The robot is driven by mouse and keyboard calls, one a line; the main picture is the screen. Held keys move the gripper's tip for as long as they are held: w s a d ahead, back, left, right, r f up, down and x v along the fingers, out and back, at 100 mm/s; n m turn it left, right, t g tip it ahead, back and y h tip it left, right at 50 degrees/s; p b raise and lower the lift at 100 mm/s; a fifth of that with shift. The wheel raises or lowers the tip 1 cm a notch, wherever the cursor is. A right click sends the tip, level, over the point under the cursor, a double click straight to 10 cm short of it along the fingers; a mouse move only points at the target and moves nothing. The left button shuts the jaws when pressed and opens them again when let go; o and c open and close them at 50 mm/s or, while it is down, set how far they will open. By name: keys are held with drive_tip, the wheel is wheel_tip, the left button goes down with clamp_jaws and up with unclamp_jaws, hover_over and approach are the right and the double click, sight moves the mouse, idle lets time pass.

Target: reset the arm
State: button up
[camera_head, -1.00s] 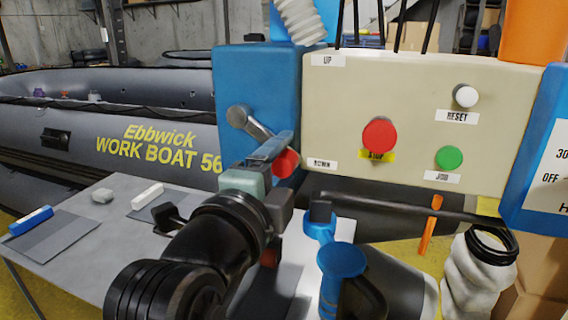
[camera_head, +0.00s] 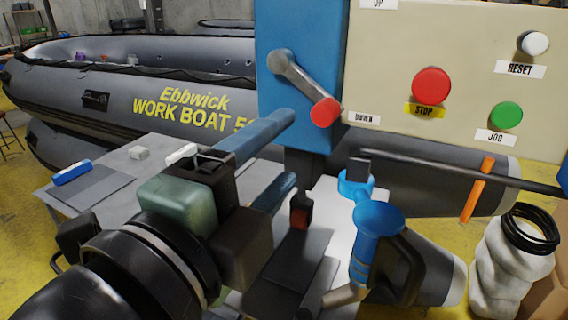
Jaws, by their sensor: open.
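My gripper (camera_head: 283,160) is open and empty, with its two blue fingers apart and pointing right. It is in the lower middle of the head view, in front of the work table. A lever (camera_head: 300,84) with a red knob (camera_head: 325,112) is on the blue box (camera_head: 300,35), its knob end pointing down to the right. My fingers are below and left of the knob, apart from it in the picture. My arm and gripper body hide part of the table.
The beige panel (camera_head: 390,60) has a red STOP button (camera_head: 432,84), a green JOG button (camera_head: 506,115) and a white RESET button (camera_head: 533,43). A blue pump-like tool (camera_head: 375,235) stands right of my gripper. The grey table (camera_head: 110,195) and inflatable boat (camera_head: 130,95) are at left.

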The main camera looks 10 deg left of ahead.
drive_tip(key=shift+s, duration=0.1)
drive_tip(key=s+d+r+n+t+y+p, duration=0.1)
drive_tip(key=r+n+t+p, duration=0.4)
drive_tip(key=r+n, duration=0.5)
drive_tip(key=s+d+r+n+t+y+p, duration=0.1)
drive_tip(key=d+r+n+t+y+p, duration=0.3)
drive_tip(key=r, duration=1.6)
drive_tip(key=n+t+p, duration=0.1)
drive_tip(key=n+p, duration=0.3)
drive_tip(key=n, duration=0.3)
drive_tip(key=shift+s+y+p, duration=0.3)
drive_tip(key=shift+s, duration=0.05)
drive_tip(key=shift+f, duration=0.1)
